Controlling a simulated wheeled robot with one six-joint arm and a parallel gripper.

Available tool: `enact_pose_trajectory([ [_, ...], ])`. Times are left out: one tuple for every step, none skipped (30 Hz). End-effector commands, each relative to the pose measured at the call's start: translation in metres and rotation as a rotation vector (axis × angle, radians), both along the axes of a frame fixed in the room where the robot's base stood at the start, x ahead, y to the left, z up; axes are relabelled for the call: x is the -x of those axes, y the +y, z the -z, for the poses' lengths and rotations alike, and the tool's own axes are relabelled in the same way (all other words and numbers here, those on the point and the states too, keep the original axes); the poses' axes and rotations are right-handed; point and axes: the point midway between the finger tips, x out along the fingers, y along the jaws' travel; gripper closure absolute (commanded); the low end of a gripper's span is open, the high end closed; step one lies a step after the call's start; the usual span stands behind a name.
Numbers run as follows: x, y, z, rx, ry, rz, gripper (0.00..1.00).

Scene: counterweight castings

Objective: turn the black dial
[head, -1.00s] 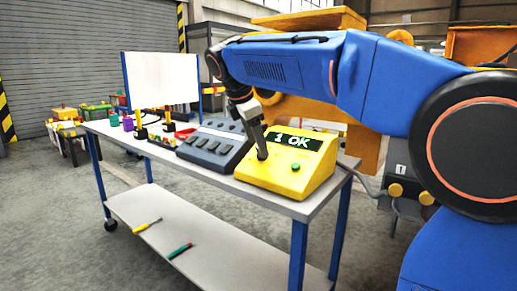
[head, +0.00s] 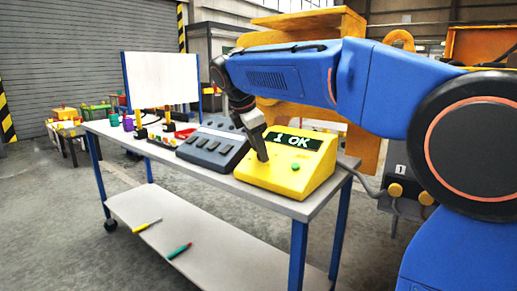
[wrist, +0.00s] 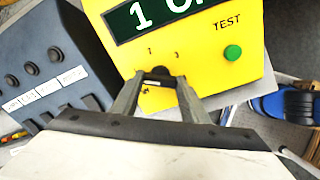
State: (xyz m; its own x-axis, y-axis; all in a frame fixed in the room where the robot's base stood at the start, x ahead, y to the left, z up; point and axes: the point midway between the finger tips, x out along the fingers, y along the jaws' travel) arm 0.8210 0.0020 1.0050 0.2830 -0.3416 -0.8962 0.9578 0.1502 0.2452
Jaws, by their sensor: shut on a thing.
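A yellow tester box (head: 300,172) stands on the right end of the workbench. Its dark display (head: 293,141) reads "1 OK", and a green button (head: 296,166) sits at its right. It also shows in the wrist view (wrist: 215,78), with the word TEST above the green button (wrist: 232,53). My gripper (head: 262,157) points down onto the box's front face, left of the button. In the wrist view my gripper (wrist: 158,76) is shut on the black dial (wrist: 159,71), which is mostly hidden between the fingertips. Small marks show on the face around it.
A dark grey panel box (head: 213,146) with round knobs and white labels stands left of the tester. Small coloured items and a white board (head: 163,79) are farther left on the bench. The lower shelf (head: 210,235) holds two tools. Floor in front is clear.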

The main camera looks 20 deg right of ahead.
Motion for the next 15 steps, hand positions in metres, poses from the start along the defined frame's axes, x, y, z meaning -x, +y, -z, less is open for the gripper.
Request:
enact_pose_trajectory([
  [0.0001,0.0001,-0.0002,-0.002,-0.003,0.005,0.82],
  [0.0002,0.0001,-0.0002,-0.004,-0.005,0.011,0.82],
  [0.0002,0.0001,-0.0002,-0.007,-0.010,0.021,0.82],
  [0.0002,0.0000,-0.0003,-0.009,-0.013,0.029,0.82],
  [0.0002,0.0001,-0.0002,-0.012,-0.017,0.037,0.82],
  [0.0002,0.0000,-0.0003,-0.018,-0.025,0.054,0.82],
  [0.0002,0.0001,-0.0002,-0.022,-0.031,0.066,0.82],
  [0.0002,0.0000,-0.0004,-0.027,-0.038,0.082,0.82],
  [0.0002,0.0000,-0.0004,-0.034,-0.047,0.104,0.82],
  [0.0001,0.0000,-0.0004,-0.040,-0.056,0.121,0.82],
  [0.0001,0.0001,-0.0005,-0.046,-0.065,0.141,0.82],
  [0.0001,0.0001,-0.0005,-0.056,-0.077,0.169,0.82],
  [0.0000,0.0001,-0.0005,-0.063,-0.088,0.191,0.82],
  [0.0001,0.0001,-0.0006,-0.070,-0.098,0.214,0.82],
  [0.0000,0.0001,-0.0006,-0.081,-0.113,0.246,0.82],
])
